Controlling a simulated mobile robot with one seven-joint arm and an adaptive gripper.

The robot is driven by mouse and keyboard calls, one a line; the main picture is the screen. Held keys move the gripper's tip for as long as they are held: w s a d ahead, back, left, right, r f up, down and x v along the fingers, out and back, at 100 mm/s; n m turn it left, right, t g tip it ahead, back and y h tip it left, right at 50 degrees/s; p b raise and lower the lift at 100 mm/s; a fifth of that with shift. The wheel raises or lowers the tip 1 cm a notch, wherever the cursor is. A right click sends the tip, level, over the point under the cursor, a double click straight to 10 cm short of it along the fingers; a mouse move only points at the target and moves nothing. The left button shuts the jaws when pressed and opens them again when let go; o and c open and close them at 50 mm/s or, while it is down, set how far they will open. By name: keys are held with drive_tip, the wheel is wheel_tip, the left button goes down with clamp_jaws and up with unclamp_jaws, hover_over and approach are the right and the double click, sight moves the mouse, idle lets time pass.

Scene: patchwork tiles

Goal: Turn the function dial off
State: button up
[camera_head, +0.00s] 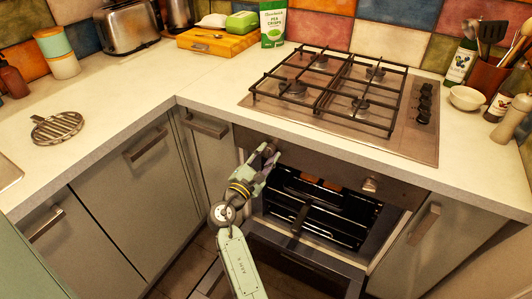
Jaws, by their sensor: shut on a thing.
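The oven (310,205) is built in below the counter, and its door (290,265) hangs open at the bottom. Its control panel (325,173) carries a silver knob (370,185) at the right and another dial (270,149) at the left. My gripper (265,158) is at the left dial and is shut on it, covering most of it. The dial's marking and angle cannot be read. I cannot tell from this view which knob is labelled as the function dial.
Orange-brown items (320,184) lie inside the oven on a rack. A gas hob (345,95) with black grates sits on the counter above. The cabinet handle (206,125) sticks out left of the oven. My arm passes in front of the open door.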

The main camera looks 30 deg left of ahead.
drive_tip(key=shift+r+n, duration=0.1)
drive_tip(key=shift+n, duration=0.6)
drive_tip(key=o, duration=1.2)
drive_tip(key=shift+c, duration=0.2)
drive_tip(key=s+f, duration=0.1)
drive_tip(key=s, duration=1.1)
drive_tip(key=shift+d+f, duration=0.2)
drive_tip(key=shift+d, duration=0.2)
